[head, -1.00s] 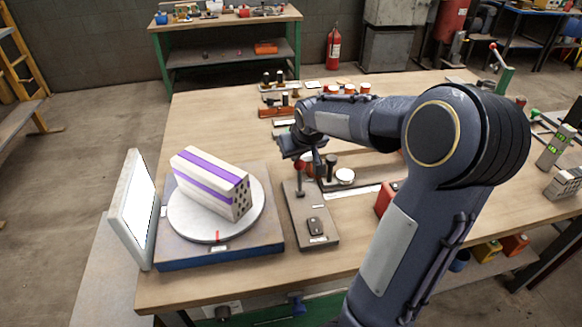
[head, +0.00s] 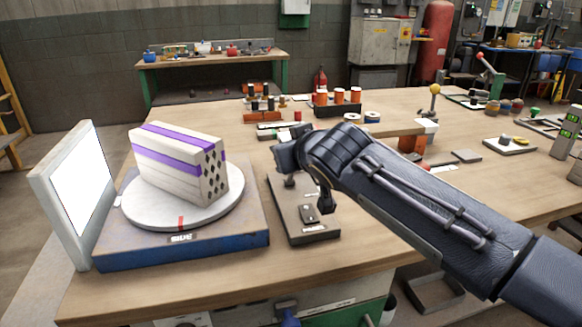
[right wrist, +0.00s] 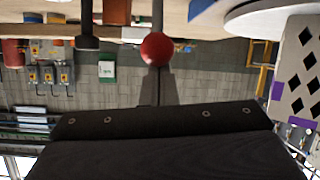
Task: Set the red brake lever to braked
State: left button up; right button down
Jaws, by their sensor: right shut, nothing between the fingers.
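The grey lever plate (head: 302,222) lies on the bench, right of the turntable, with a small dark switch at its near end. Its lever stem (head: 290,181) shows low down, and my right gripper hides the top in the head view. In the right wrist view the lever's red ball knob (right wrist: 158,48) is just past the tips of my shut right gripper (right wrist: 158,75), in line with them. I cannot tell whether they touch. My right gripper (head: 288,153) is empty over the far part of the plate. My left gripper is not in view.
A striped white and purple hollow brick (head: 180,165) sits on the round turntable (head: 182,213) with a red mark. A white panel (head: 85,190) stands left of it. Orange-topped jars (head: 338,100) stand behind my gripper.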

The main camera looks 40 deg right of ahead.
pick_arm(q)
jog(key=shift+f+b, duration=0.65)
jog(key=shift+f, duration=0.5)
pick_arm(e)
jog(key=shift+s+a+f, duration=0.15)
jog(key=shift+s, duration=0.1)
